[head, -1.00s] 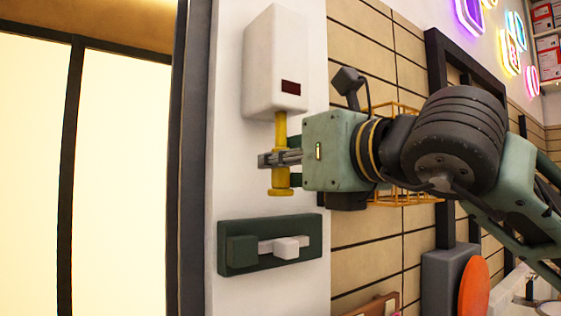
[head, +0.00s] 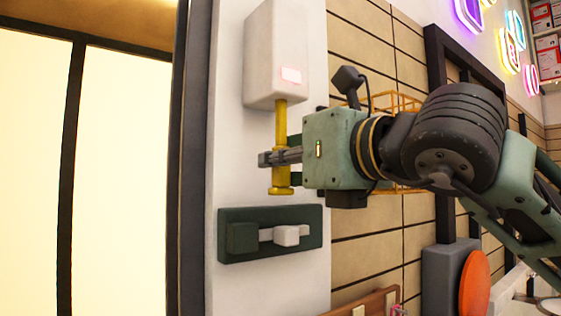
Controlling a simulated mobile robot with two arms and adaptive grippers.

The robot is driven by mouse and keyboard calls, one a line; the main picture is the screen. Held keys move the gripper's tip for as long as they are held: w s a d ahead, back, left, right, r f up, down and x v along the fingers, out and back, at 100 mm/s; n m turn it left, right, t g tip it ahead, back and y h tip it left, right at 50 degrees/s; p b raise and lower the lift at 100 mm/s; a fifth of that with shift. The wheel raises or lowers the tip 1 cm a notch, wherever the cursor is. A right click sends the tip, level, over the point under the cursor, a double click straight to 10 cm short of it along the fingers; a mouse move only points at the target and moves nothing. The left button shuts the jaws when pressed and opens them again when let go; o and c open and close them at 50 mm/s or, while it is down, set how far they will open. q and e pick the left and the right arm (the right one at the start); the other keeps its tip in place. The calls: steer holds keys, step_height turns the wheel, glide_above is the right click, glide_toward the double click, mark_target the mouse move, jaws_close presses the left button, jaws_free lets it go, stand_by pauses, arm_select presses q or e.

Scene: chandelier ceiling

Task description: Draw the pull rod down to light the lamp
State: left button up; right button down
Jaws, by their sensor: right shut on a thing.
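A white box (head: 272,50) is fixed on the white wall panel, with a small lamp (head: 291,75) low on its front that glows pale pink. A yellow pull rod (head: 281,120) hangs straight down from the underside of the box and ends in a wider yellow foot. My right gripper (head: 278,157) comes in from the right and is shut on the lower part of the rod, just above the foot. Its fingers hide a piece of the rod. My left gripper is not in view.
A dark green switch plate (head: 303,221) with a white slider block (head: 286,235) is mounted just below the rod. A yellow wire basket (head: 405,103) is on the tiled wall behind my right arm. An orange disc (head: 474,284) stands at the lower right.

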steer(key=shift+r, duration=0.75)
steer(key=c, duration=1.6)
jaws_free()
steer(key=shift+o, duration=0.4)
steer(key=o, duration=0.6)
